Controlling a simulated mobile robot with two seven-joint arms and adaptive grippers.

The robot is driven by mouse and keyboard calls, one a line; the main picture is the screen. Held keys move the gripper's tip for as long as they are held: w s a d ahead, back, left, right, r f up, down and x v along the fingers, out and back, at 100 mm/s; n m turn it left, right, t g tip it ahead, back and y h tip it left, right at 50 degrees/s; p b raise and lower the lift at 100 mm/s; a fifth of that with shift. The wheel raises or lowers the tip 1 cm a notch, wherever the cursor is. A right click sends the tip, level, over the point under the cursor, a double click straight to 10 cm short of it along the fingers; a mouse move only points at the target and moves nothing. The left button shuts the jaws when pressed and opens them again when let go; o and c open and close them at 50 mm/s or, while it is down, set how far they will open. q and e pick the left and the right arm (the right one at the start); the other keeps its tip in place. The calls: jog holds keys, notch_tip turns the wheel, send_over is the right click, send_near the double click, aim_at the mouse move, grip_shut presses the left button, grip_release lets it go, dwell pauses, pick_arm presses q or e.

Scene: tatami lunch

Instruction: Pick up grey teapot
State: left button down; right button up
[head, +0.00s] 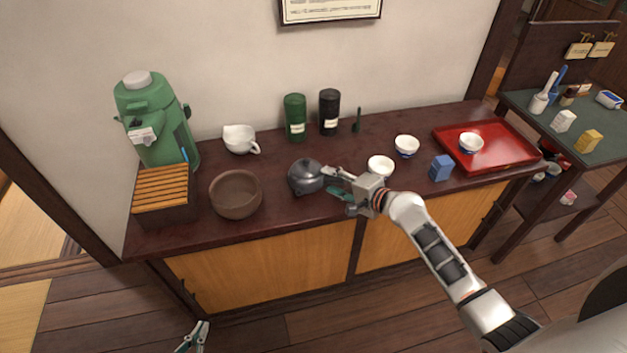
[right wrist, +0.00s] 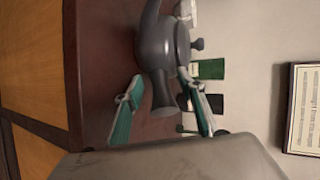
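The grey teapot (head: 305,177) stands on the dark red-brown counter, right of the brown bowl. It has a rounded body, a knobbed lid and a side handle pointing towards my right gripper. My right gripper (head: 338,182) is at the teapot's right side. In the right wrist view, the teapot (right wrist: 161,42) is at the top centre, and its flared handle (right wrist: 164,95) lies between the two spread fingers of my right gripper (right wrist: 160,88). Gaps show beside the handle. My left gripper (head: 193,338) is low at the bottom edge, far from the counter; its opening is unclear.
A brown bowl (head: 236,194) and slatted wooden box (head: 163,191) stand left of the teapot. A white pouring bowl (head: 239,138), green canister (head: 295,117) and black canister (head: 329,112) stand behind. White cups (head: 407,146), a blue box (head: 441,167) and a red tray (head: 505,158) are right.

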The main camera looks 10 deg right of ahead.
grip_shut()
jog(key=shift+r, duration=0.2)
